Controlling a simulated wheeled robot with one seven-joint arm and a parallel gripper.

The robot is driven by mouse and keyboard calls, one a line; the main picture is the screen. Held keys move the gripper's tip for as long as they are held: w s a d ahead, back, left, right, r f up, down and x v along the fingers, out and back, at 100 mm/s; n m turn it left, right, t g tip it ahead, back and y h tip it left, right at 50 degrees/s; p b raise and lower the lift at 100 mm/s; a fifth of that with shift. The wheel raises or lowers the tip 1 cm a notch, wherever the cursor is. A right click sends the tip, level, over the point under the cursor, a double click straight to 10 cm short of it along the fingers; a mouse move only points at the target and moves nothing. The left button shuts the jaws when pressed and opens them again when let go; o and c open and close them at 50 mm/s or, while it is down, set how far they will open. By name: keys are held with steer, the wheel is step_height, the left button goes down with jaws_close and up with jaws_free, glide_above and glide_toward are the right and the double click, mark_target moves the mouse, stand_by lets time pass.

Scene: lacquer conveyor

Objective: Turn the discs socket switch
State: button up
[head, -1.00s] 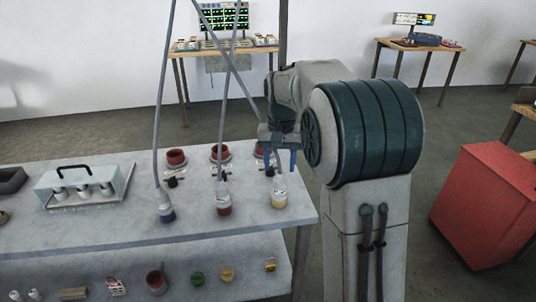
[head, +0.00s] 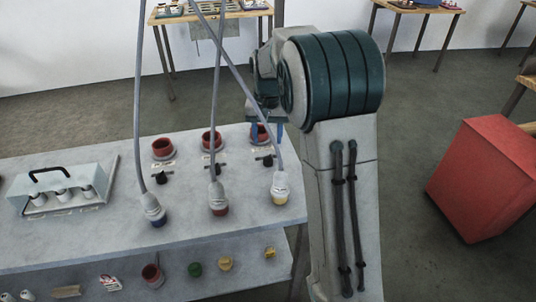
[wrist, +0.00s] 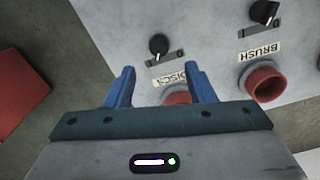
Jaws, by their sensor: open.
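The discs switch (wrist: 158,46) is a small black knob beside the DISCS label (wrist: 173,79) in the wrist view. It lies ahead of my gripper (wrist: 160,72), between the lines of the two blue fingers and apart from them. My gripper is open and empty. The red discs socket (wrist: 178,97) is partly hidden behind the gripper's right finger and body. In the head view my gripper (head: 266,130) is over the rightmost socket (head: 260,136), beyond the rightmost black switch (head: 268,160).
The brush switch (wrist: 264,13) and brush socket (wrist: 265,82) are to the right in the wrist view. Grey cables run to blue, red and yellow plugs (head: 280,189) on the bench (head: 120,225); one passes near my gripper. A red cabinet (head: 485,180) stands right.

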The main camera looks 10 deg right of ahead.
mark_target(268, 156)
step_height(268, 156, down, 8)
steer(key=shift+f, duration=0.1)
steer(key=shift+c, duration=0.3)
steer(key=c, duration=0.9)
